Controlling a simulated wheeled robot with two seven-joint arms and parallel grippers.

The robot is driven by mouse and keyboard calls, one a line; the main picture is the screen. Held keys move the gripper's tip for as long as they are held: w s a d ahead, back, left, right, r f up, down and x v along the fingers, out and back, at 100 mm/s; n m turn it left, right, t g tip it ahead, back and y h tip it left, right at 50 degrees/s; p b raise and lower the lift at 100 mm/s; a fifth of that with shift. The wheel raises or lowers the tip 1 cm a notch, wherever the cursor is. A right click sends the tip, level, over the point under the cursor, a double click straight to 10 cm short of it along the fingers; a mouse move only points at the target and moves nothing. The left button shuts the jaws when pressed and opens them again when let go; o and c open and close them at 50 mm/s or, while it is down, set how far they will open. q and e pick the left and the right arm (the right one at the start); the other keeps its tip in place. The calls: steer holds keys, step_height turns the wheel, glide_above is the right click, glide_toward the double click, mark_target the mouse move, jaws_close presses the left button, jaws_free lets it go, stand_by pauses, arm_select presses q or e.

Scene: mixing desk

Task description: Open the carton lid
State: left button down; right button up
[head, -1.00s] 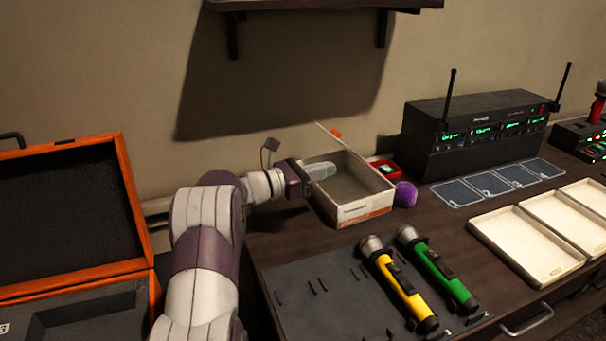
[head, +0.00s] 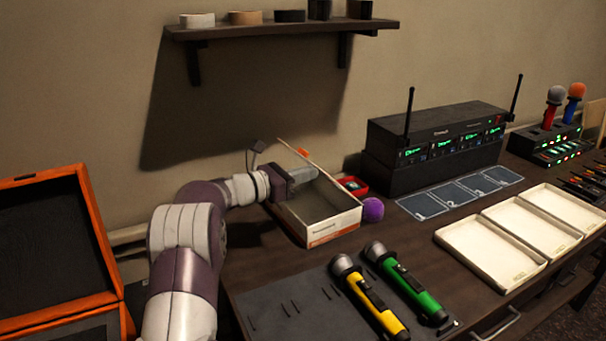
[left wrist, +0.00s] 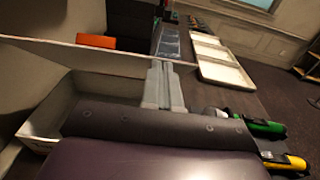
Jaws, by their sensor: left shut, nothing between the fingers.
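The carton (head: 332,229) stands on the desk near the wall, white with an orange band along its front. Its top is open. The lid (head: 293,153) stands up along the far side, seen nearly edge-on, and also shows as a pale panel in the left wrist view (left wrist: 110,58). My left gripper (head: 303,178) is at the carton's left side, with its fingers over the opening close to the raised lid. The fingers are shut and empty. I cannot tell whether they touch the lid. In the left wrist view the fingers (left wrist: 163,85) lie together. My right gripper is out of view.
A purple foam ball (head: 372,210) and a red box (head: 353,186) are right of the carton. Yellow (head: 368,297) and green (head: 407,283) microphones lie on a dark mat in front. White trays (head: 490,252) and a radio receiver (head: 435,143) are further right. An orange-edged case (head: 100,225) stands left.

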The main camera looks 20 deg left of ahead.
arm_select(q)
steer(key=w+d+r+g+p, duration=0.1)
steer(key=r+p, duration=0.1)
steer(key=p, duration=0.1)
steer(key=w+r+g+y+p, duration=0.1)
steer(key=r+p, duration=0.1)
steer(key=p, duration=0.2)
steer(key=w+d+r+g+y+p, duration=0.1)
steer(key=r+p, duration=0.1)
steer(key=p, duration=0.2)
steer(key=shift+w+d+r, duration=0.15)
steer(key=shift+w+d, duration=0.15)
steer(key=shift+w, duration=0.1)
steer(key=w+d+g+y+p, duration=0.1)
steer(key=w+d+p, duration=0.3)
steer(key=w+p, duration=0.2)
steer(key=shift+r+p, duration=0.4)
steer(key=shift+p, duration=0.9)
steer(key=shift+r+p, duration=0.55)
steer(key=shift+r, duration=0.25)
